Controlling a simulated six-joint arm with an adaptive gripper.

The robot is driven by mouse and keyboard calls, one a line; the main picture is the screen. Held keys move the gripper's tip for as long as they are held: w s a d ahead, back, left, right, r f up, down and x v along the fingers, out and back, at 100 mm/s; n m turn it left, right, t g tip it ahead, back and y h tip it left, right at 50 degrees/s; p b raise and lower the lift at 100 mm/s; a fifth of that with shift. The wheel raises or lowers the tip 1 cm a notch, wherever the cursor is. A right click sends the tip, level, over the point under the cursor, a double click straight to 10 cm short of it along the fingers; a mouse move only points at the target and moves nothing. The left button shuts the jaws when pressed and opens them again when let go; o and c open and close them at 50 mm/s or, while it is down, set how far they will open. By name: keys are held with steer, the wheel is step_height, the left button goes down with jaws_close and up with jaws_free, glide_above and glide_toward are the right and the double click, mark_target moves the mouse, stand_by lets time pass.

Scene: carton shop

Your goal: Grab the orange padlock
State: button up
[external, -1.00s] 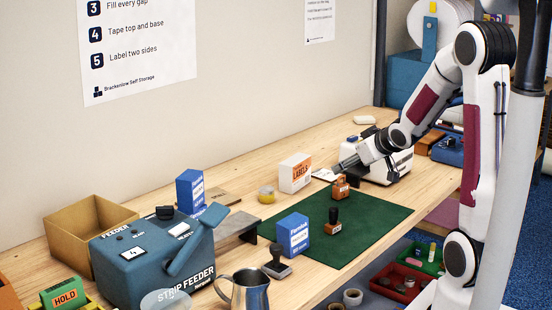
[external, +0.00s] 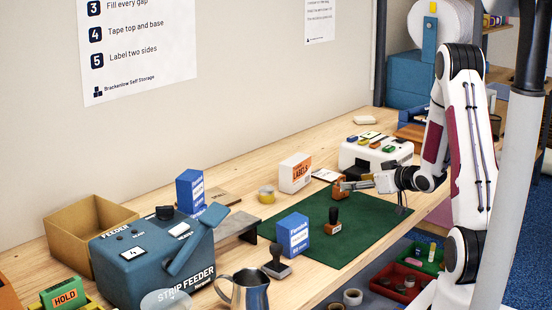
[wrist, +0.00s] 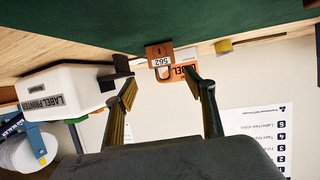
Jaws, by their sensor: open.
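The orange padlock (external: 338,188) stands at the far edge of the green mat (external: 300,243). In the wrist view, which is upside down, the padlock (wrist: 157,50) shows a white number tag, and its shackle points down in the picture. My gripper (external: 352,186) is low over the mat at the padlock's right side, level with it. In the wrist view my open gripper (wrist: 161,80) has a fingertip to each side of the padlock's shackle end, with nothing held. I cannot tell whether the fingers touch the padlock.
A dark-handled stamp (external: 333,224) and a blue box (external: 293,236) stand on the mat near the padlock. A white labels box (external: 295,172) is behind, and the label printer (external: 372,154) is at the back right. The mat's right part is clear.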

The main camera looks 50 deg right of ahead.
mark_target(337, 185)
stand_by(0.4)
steer(key=shift+x, duration=1.3)
steer(key=shift+f, duration=0.1)
steer(key=shift+a+x, duration=0.15)
steer(key=shift+x, duration=0.75)
steer(key=shift+a+x, duration=0.15)
steer(key=shift+x, duration=1.6)
steer(key=shift+s+f, duration=0.1)
steer(key=shift+f, duration=0.05)
steer(key=c, duration=1.5)
